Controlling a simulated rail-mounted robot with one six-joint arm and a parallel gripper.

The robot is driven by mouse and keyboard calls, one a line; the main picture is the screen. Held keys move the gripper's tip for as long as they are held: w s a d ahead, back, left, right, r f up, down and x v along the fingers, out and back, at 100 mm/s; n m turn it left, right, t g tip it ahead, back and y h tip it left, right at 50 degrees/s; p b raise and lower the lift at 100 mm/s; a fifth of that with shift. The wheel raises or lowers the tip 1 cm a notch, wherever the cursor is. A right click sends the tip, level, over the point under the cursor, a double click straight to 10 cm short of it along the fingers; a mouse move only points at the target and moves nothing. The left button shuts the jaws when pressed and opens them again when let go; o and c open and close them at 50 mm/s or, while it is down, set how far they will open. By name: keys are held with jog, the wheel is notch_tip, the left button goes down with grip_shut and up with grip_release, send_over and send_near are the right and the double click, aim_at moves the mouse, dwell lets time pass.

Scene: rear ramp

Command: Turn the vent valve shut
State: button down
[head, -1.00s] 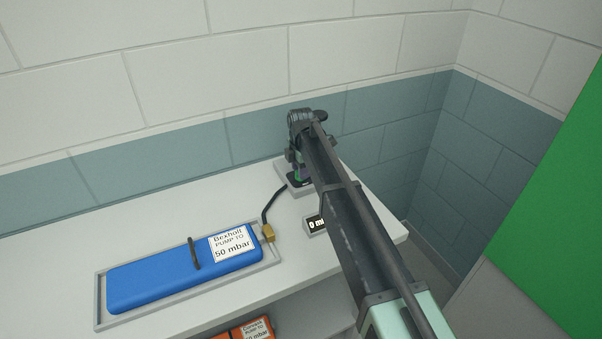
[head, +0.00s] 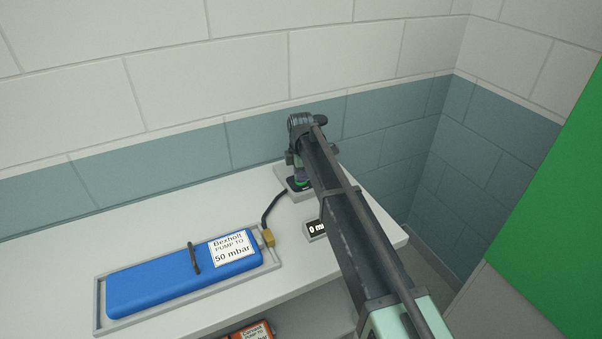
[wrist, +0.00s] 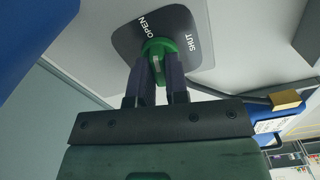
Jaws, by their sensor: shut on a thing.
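The vent valve is a green round knob (wrist: 158,48) on a dark plate (wrist: 190,28) marked OPEN on the left and SHUT on the right in the wrist view. A pale mark shows on the knob's grip, between the fingers. My gripper (wrist: 160,80) is shut on the knob, one finger on each side. In the head view my gripper (head: 299,172) is at the valve near the back of the bench, and my arm hides most of it. A bit of green (head: 302,184) shows beneath the fingers.
A blue pack (head: 180,277) labelled Bexholt, pump to 50 mbar, lies in a grey tray (head: 98,305). A dark hose (head: 267,207) runs from its brass fitting (head: 268,238) to the valve. A small display (head: 315,230) is partly hidden. Orange packs (head: 252,333) lie below the white bench.

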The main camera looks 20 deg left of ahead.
jog(key=m, duration=0.4)
jog(key=shift+m, duration=0.3)
jog(key=m, duration=0.3)
jog(key=shift+m, duration=0.3)
jog(key=m, duration=0.3)
jog(key=shift+m, duration=2.1)
jog(key=c, duration=1.1)
grip_release()
